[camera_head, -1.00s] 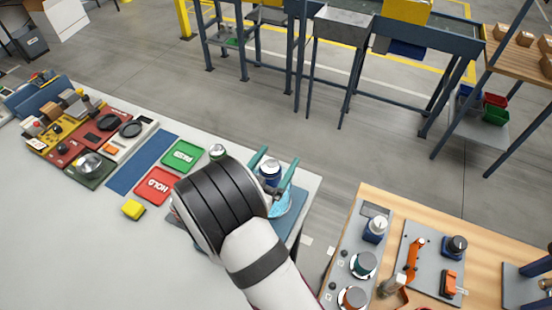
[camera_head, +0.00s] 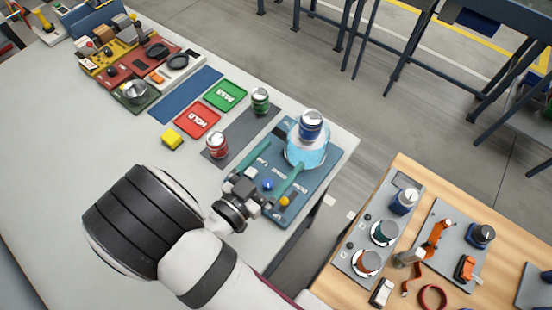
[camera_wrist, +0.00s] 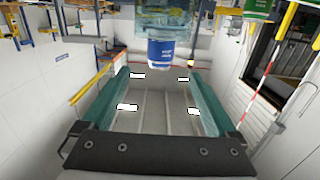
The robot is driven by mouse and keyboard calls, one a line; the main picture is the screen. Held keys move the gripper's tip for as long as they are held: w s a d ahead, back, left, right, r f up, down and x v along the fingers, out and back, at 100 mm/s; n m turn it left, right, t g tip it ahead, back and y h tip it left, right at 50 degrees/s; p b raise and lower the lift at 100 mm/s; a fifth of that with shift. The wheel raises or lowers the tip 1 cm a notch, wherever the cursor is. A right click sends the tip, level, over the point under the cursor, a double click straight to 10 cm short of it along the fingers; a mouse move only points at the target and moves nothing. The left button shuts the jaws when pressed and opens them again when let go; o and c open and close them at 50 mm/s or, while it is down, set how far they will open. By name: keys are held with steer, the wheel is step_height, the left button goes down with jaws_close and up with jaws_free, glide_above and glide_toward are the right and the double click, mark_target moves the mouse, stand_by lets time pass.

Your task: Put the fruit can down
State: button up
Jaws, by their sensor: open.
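A blue can (camera_head: 311,124) with a silver top stands upright on a light-blue, see-through round stand (camera_head: 306,155) at the far end of a blue board (camera_head: 308,192). The can also shows at the top of the wrist view (camera_wrist: 160,53); its label is too small to read. My gripper (camera_head: 276,160) is open and empty, with its teal fingers pointing toward the stand. The can is beyond the fingertips, apart from them. A green can (camera_head: 260,101) and a red can (camera_head: 217,145) stand on a dark grey strip. I cannot tell by label which can holds fruit.
The board is close to the table's right edge. A wooden bench (camera_head: 400,175) with devices stands across a gap. The table's left part is clear.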

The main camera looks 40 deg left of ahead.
steer(key=shift+s, duration=0.35)
steer(key=m+g+h, duration=0.4)
glide_toward(320, 120)
steer(key=s+a+f, duration=0.1)
steer(key=s+a, duration=0.1)
steer(key=shift+g, duration=0.3)
steer(key=x, duration=1.5)
steer(key=shift+w+a, duration=0.1)
steer(key=shift+a, duration=0.05)
jaws_close()
steer(key=shift+r, duration=0.1)
